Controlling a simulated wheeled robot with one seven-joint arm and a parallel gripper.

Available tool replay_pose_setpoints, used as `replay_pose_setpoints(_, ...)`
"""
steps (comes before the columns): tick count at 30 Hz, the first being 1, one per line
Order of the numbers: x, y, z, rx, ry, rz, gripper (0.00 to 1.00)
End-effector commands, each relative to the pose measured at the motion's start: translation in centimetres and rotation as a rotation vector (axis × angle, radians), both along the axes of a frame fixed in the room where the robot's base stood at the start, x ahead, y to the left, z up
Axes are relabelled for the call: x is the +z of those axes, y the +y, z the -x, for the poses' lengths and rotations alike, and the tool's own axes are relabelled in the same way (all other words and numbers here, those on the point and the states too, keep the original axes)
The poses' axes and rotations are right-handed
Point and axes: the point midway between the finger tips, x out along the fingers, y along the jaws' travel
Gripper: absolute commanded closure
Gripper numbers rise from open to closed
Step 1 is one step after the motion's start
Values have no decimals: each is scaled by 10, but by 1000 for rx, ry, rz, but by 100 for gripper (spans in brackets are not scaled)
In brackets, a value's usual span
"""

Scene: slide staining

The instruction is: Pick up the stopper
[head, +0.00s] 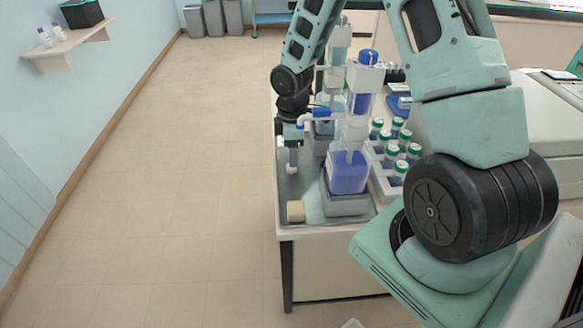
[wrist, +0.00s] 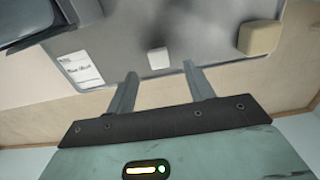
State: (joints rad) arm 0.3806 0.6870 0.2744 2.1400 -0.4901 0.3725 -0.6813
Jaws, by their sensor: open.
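My gripper (head: 292,168) is open and points down over the left edge strip of the bench. In the wrist view its two fingers (wrist: 160,70) are apart with nothing between them. A small white piece (wrist: 157,57) lies on the grey surface just past the fingertips, in line with the gap. I cannot tell for certain which of these two is the stopper. The white piece is not clear in the head view.
A bottle of blue liquid (head: 348,172) stands in a grey holder right of the gripper, another setup behind it. A white rack (head: 387,186) holds several green-capped bottles. A white label (wrist: 80,68) lies on the grey surface. Floor (head: 170,210) left is clear.

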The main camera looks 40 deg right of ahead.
Motion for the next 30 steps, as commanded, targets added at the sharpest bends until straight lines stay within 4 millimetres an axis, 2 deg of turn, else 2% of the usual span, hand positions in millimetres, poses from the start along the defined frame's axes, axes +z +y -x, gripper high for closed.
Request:
replay_pose_setpoints(10,-42,1,-2,2,4,-1,47)
replay_pose_setpoints(20,-49,0,-3,1,1,0,47)
replay_pose_setpoints(25,-49,0,-3,1,1,0,95)
replay_pose_setpoints(30,-49,0,-3,1,1,0,95)
